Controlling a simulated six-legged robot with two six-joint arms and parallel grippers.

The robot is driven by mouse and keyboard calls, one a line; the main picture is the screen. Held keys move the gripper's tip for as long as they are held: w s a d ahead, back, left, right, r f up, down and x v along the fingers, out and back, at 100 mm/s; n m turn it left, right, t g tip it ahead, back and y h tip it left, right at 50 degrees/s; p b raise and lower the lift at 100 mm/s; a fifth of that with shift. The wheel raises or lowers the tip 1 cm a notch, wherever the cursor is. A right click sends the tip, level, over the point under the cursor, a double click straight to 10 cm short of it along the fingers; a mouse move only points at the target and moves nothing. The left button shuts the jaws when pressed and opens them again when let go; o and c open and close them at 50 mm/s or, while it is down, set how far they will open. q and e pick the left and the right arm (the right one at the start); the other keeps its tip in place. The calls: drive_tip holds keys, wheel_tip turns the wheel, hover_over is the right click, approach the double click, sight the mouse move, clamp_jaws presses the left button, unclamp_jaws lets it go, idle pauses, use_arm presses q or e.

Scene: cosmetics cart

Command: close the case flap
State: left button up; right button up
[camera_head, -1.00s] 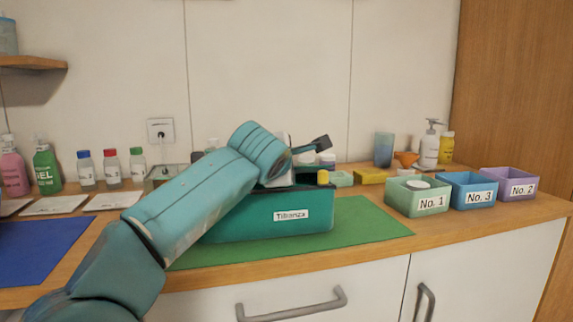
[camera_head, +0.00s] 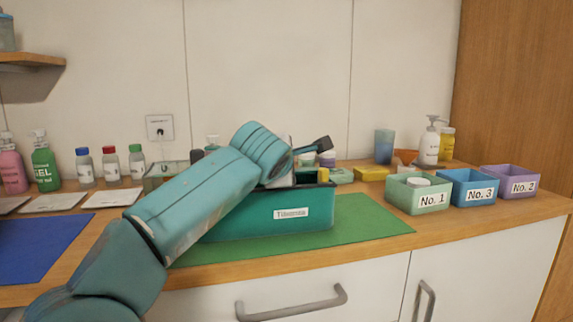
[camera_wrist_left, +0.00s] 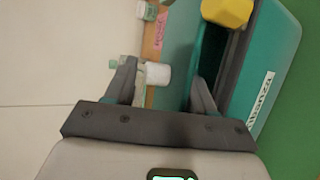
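The teal case (camera_head: 265,217) with a white label stands on the green mat (camera_head: 365,225); its label side also shows in the left wrist view (camera_wrist_left: 275,62). In the left wrist view my left gripper (camera_wrist_left: 163,70) is open. A teal panel (camera_wrist_left: 178,50), which looks like the flap, stretches between its fingers; the right finger is beside the dark case opening. Contact cannot be told. A yellow-topped item (camera_head: 327,155) stands at the case's right end. My right gripper is not in view.
Green bin No. 1 (camera_head: 405,199), blue bin No. 3 (camera_head: 454,196) and purple bin No. 2 (camera_head: 493,187) stand to the right. Several bottles line the back left. A blue mat (camera_head: 40,243) lies at left. The green mat is clear right of the case.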

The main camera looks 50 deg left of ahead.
use_arm(q)
drive_tip(key=v, duration=1.6)
drive_tip(key=shift+s+p, duration=0.2)
drive_tip(key=shift+p, duration=0.1)
